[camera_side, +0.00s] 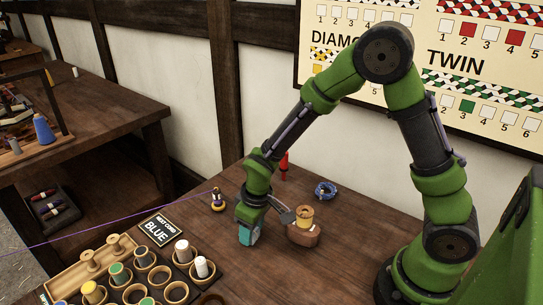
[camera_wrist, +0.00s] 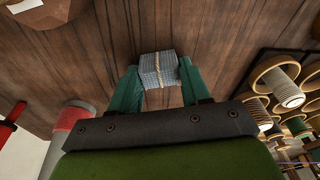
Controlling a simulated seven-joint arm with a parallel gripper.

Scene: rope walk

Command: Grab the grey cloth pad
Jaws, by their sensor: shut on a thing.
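The grey cloth pad (camera_wrist: 158,69) is a small woven block with a pale cord around its middle. In the wrist view it sits between the two teal fingers of my gripper (camera_wrist: 158,82), which are shut on it from both sides. In the side view my gripper (camera_side: 248,235) points down, low over the wooden table, left of a brown block. The fingers mostly hide the pad there. I cannot tell whether the pad touches the table.
A brown block with a tan spool (camera_side: 304,216) stands close to my gripper's right. A rack of round holders with spools (camera_side: 119,274) and a "BLUE" sign (camera_side: 160,232) stand left. Bare table lies at the right.

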